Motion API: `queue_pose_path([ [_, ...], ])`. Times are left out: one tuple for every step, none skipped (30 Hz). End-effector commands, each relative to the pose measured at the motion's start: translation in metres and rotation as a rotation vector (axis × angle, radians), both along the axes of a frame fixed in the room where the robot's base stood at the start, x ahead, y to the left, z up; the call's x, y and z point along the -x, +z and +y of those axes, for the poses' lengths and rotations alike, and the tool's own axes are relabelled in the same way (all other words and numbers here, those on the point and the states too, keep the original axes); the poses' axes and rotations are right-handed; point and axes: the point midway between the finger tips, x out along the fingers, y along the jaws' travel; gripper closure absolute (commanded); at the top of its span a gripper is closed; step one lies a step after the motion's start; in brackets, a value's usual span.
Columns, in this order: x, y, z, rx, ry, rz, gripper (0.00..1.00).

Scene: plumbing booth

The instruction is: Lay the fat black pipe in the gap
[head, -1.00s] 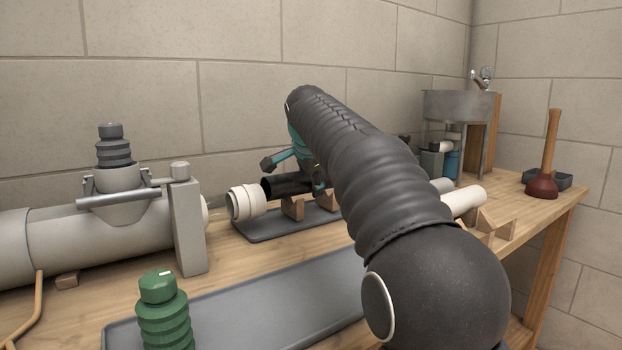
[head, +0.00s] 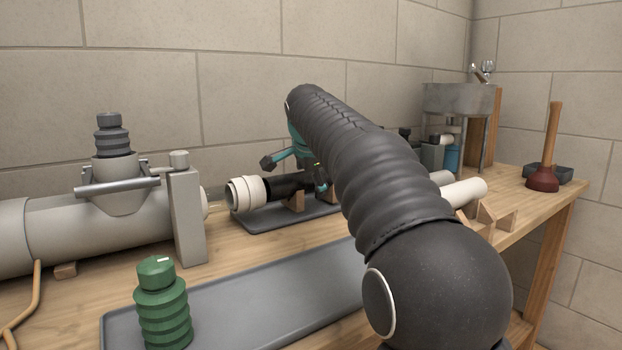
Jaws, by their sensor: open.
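The fat black pipe (head: 285,188) lies low over a wooden cradle (head: 297,202) on a grey mat. Its left end is in line with a cream collar (head: 247,194) and looks close to it or touching; I cannot tell which. My teal gripper (head: 294,172) is open, its dark fingertips on either side of the pipe's visible part. My arm hides the pipe's right end and most of the gripper. A white pipe (head: 465,192) shows to the right of my arm, near wooden cradles (head: 490,218). How the pipe meets that side is hidden.
A large grey pipe with a valve (head: 118,190) and an upright post (head: 187,215) stand at left. A green ribbed fitting (head: 162,305) stands on the front tray (head: 240,305). A plunger (head: 545,165) and a sink (head: 455,105) stand at right. The front tray's middle looks clear.

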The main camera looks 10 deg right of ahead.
Motion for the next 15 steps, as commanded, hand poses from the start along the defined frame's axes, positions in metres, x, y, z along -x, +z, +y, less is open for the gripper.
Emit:
queue_pose_path([
  [0.0,0.0,0.0,0.0,0.0,0.001,0.15],
  [0.0,0.0,0.0,0.0,0.0,0.001,0.15],
  [0.001,0.001,0.0,0.0,0.0,0.0,0.15],
  [0.002,0.003,0.001,0.0,0.0,0.0,0.15],
  [0.004,0.004,0.001,0.0,0.0,0.0,0.15],
  [0.006,0.008,0.002,0.0,0.0,-0.001,0.15],
  [0.008,0.011,0.002,0.0,0.001,-0.002,0.15],
  [0.011,0.014,0.003,0.0,0.001,-0.003,0.15],
  [0.015,0.019,0.004,0.0,0.001,-0.003,0.15],
  [0.018,0.023,0.005,0.0,0.001,-0.003,0.15],
  [0.022,0.028,0.006,-0.001,0.001,-0.004,0.15],
  [0.027,0.034,0.007,-0.001,0.001,-0.004,0.15],
  [0.032,0.039,0.008,-0.001,0.001,-0.004,0.15],
  [0.035,0.044,0.009,-0.001,0.001,-0.004,0.15],
  [0.04,0.05,0.01,-0.001,0.001,-0.004,0.15],
])
